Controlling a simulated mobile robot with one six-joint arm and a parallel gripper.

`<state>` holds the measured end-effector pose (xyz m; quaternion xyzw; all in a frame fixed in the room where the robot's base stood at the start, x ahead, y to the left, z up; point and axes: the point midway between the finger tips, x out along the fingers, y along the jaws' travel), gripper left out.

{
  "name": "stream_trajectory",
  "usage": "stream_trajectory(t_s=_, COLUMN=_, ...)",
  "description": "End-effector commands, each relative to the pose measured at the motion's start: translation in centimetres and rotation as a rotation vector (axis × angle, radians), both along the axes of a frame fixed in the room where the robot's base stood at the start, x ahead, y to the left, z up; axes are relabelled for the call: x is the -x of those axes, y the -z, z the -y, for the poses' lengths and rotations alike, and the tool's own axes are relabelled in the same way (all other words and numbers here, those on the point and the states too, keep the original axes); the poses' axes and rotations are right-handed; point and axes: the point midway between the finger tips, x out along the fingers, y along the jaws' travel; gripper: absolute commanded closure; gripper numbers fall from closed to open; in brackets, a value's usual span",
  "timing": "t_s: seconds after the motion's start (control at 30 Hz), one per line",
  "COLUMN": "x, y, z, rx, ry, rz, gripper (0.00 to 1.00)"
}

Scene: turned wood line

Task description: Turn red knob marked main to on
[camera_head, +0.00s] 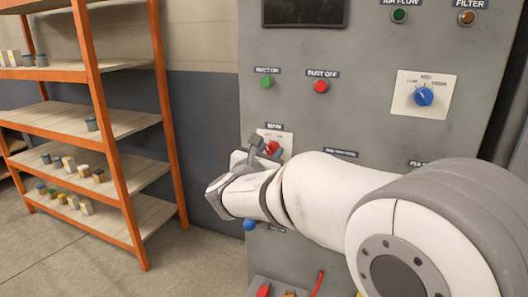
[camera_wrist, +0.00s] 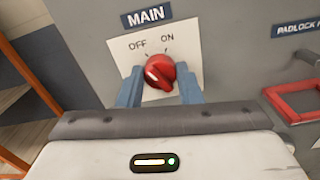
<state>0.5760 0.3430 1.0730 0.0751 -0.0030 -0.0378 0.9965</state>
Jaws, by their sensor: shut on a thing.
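The red knob (camera_wrist: 160,72) sits on a white plate (camera_wrist: 185,48) below a MAIN label (camera_wrist: 146,16). OFF is printed at the upper left of the knob and ON at the upper right. A white mark shows on the knob's left part; which word it lines up with is hard to tell. My gripper (camera_wrist: 160,80) is shut on the knob, with one blue-grey finger on each side. In the head view the knob (camera_head: 272,148) shows just beyond my gripper, and my arm hides part of its plate.
A grey control cabinet (camera_head: 350,110) carries a green button (camera_head: 266,82), a red button (camera_head: 320,86) and a blue selector (camera_head: 424,95). A red padlock frame (camera_wrist: 300,102) is right of the knob. An orange-framed shelf (camera_head: 110,130) stands left, with open floor before it.

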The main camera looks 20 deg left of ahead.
Motion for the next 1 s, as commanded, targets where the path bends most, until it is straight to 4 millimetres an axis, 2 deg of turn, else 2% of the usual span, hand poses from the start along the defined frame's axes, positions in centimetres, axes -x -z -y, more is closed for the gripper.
stream_trajectory(t_s=0.03, x=0.0, y=0.0, z=0.0, rx=0.000, ry=0.000, rz=0.000, gripper=0.79)
stream_trajectory(t_s=0.17, x=0.0, y=0.0, z=0.0, rx=0.000, ry=0.000, rz=0.000, gripper=0.90)
stream_trajectory(t_s=0.2, x=0.0, y=0.1, z=-2.0, rx=-0.001, ry=-0.002, rz=-0.001, gripper=0.91)
stream_trajectory(t_s=0.23, x=0.0, y=0.0, z=-1.3, rx=0.000, ry=-0.001, rz=0.000, gripper=0.87)
stream_trajectory(t_s=0.3, x=0.1, y=0.0, z=-0.8, rx=-0.004, ry=-0.004, rz=0.001, gripper=0.91)
stream_trajectory(t_s=0.57, x=0.1, y=0.3, z=-0.4, rx=-0.073, ry=-0.008, rz=0.007, gripper=0.91)
stream_trajectory(t_s=1.0, x=0.1, y=0.8, z=-0.1, rx=-0.435, ry=-0.005, rz=0.035, gripper=0.91)
